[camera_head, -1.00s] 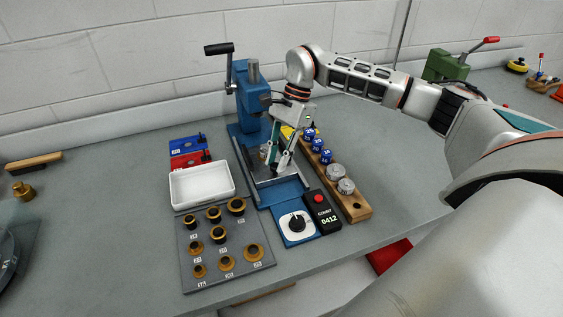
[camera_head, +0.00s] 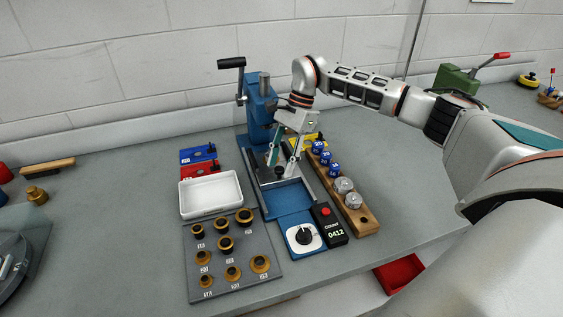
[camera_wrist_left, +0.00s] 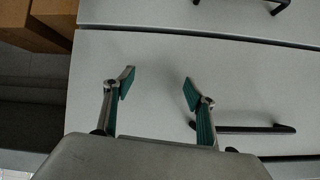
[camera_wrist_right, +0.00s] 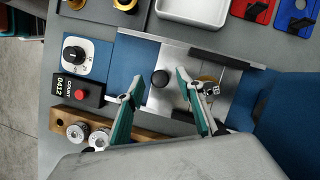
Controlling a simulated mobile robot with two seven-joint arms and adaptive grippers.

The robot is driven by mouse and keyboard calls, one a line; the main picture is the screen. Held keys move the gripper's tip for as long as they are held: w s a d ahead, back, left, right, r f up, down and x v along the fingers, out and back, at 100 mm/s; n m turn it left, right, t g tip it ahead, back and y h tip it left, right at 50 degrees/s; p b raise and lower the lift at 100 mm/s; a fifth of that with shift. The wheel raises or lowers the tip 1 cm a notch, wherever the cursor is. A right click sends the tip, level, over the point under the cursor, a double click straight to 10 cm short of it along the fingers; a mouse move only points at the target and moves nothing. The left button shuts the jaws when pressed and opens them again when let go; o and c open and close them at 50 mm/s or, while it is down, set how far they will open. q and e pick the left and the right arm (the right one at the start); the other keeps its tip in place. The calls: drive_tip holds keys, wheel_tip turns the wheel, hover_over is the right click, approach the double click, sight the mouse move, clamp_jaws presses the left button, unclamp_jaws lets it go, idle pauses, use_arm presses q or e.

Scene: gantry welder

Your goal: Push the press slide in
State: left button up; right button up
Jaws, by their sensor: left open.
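The blue arbor press (camera_head: 259,105) stands at the back of the bench, with its blue bed (camera_head: 289,203) reaching toward me. A brass part (camera_wrist_right: 207,82) is partly hidden by one finger. My left gripper (camera_wrist_left: 158,87) is open and empty.
A white tray (camera_head: 211,211) and a grey board with brass bushings (camera_head: 240,282) lie left. My left wrist faces drawer fronts (camera_wrist_left: 240,80).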

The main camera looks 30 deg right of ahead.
drive_tip(key=s+v, duration=0.1)
drive_tip(key=v, duration=1.1)
drive_tip(key=shift+w, duration=0.45)
